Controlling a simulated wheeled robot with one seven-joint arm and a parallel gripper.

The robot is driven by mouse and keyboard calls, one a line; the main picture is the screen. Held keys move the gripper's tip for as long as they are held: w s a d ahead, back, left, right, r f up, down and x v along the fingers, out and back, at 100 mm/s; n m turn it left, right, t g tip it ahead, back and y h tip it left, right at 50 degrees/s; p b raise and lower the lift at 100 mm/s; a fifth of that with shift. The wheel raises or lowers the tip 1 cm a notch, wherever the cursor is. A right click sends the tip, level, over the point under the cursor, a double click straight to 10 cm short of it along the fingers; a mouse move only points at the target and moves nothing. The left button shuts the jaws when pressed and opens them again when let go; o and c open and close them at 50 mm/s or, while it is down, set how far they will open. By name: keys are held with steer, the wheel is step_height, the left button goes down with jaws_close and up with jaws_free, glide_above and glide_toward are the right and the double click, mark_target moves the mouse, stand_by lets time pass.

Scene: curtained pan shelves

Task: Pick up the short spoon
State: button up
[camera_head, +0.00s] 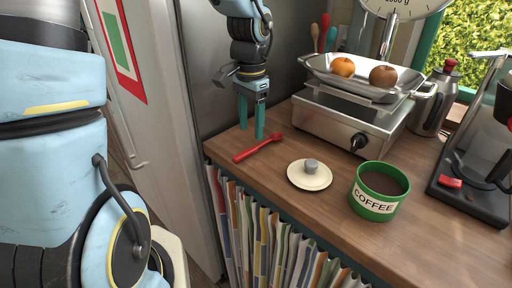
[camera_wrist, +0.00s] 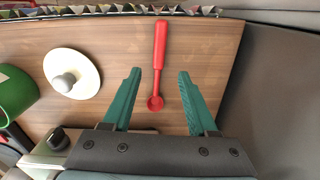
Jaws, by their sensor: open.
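The short spoon (camera_head: 257,147) is red and lies flat on the wooden counter near its left front edge. My gripper (camera_head: 251,137) has teal fingers pointing down beside the spoon's bowl end. In the wrist view my gripper (camera_wrist: 160,73) is open, with clear gaps on both sides of the spoon. Nothing is held. I cannot tell whether the fingertips touch the counter.
A cream lid (camera_head: 303,178) with a grey knob and a green coffee tin (camera_head: 377,190) stand right of the spoon. A metal kitchen scale (camera_head: 347,120) holding two round fruits is behind. A grey fridge (camera_head: 160,120) borders the counter's left. A striped curtain (camera_head: 265,232) hangs below.

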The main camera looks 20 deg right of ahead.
mark_target(252, 148)
steer(key=shift+s+f+p, duration=0.1)
steer(key=shift+f+p, duration=0.65)
steer(key=shift+f, duration=2.15)
jaws_close()
